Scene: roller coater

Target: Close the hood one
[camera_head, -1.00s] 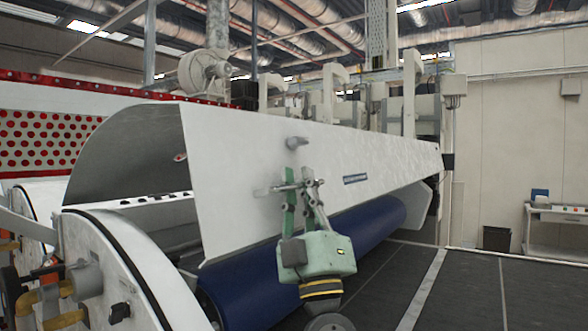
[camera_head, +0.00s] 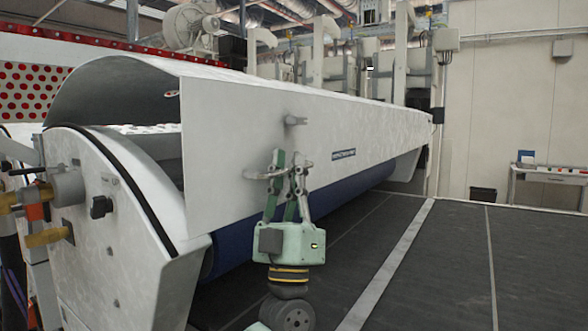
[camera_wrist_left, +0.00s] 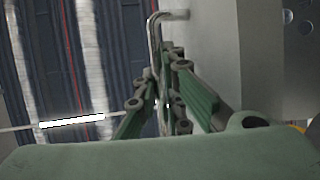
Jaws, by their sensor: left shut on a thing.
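The hood (camera_head: 255,130) is a long white metal cover that runs from the near left to the far right in the head view. Its lower edge hangs in front of a blue roller (camera_head: 345,192). A small metal handle (camera_head: 255,174) sticks out of the hood's front face. My left gripper (camera_head: 280,168) is light green and shut on this handle from below. In the left wrist view the fingers (camera_wrist_left: 165,100) meet at the bent handle bar (camera_wrist_left: 154,38), beside the pale hood face (camera_wrist_left: 205,60). My right gripper is out of view.
A white curved end housing (camera_head: 120,235) stands at the left, with knobs and yellow fittings. A small bench (camera_head: 548,178) stands by the far wall.

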